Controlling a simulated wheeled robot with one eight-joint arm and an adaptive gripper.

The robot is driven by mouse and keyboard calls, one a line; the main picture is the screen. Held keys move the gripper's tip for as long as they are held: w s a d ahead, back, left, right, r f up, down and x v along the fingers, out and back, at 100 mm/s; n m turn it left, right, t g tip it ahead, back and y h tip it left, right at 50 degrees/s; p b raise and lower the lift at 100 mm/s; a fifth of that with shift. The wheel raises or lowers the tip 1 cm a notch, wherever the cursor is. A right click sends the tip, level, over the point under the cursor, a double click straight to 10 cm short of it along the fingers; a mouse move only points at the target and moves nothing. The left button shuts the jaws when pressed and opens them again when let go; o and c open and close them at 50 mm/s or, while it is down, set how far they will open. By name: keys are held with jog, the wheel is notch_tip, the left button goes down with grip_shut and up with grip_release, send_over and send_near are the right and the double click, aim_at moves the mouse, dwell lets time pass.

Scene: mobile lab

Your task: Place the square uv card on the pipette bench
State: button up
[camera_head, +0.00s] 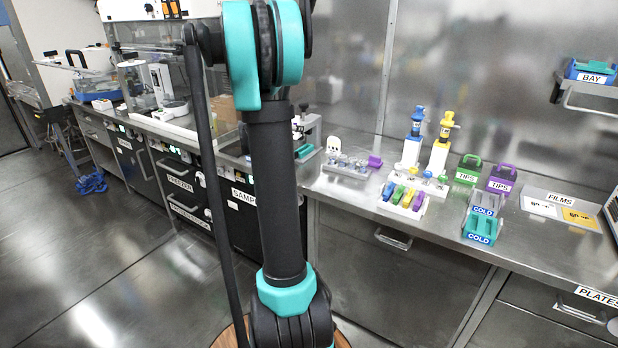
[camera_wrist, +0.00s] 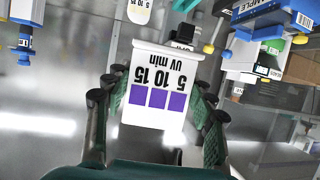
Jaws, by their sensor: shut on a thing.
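My gripper (camera_wrist: 158,98) shows in the wrist view, its two teal-padded fingers on either side of the square UV card (camera_wrist: 146,115). It is shut on the card, which is white with three purple squares and the upside-down print "5 10 15 UV min". In the head view, my arm crosses the middle, and neither my gripper nor the card can be made out. The steel pipette bench (camera_head: 545,254) runs along the right, with blue and yellow pipettes (camera_head: 413,138) standing on it.
The bench holds a colored tube rack (camera_head: 403,200), green and purple TIPS boxes (camera_head: 467,170), COLD blocks (camera_head: 481,228) and a FILMS tray (camera_head: 561,209). Bare steel lies along the bench front. In the wrist view, a rounded white card (camera_wrist: 140,11) and blue-topped items crowd the upper edge.

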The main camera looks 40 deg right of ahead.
notch_tip(320, 180, up, 2)
jog(key=m+g, duration=0.1)
send_over(309, 175)
jog(key=shift+m+h, duration=0.3)
notch_tip(309, 175, down, 20)
jog(key=shift+s+a+r, duration=0.1)
jog(key=shift+a+r, duration=0.05)
jog(key=o, duration=1)
jog(key=shift+o, duration=0.2)
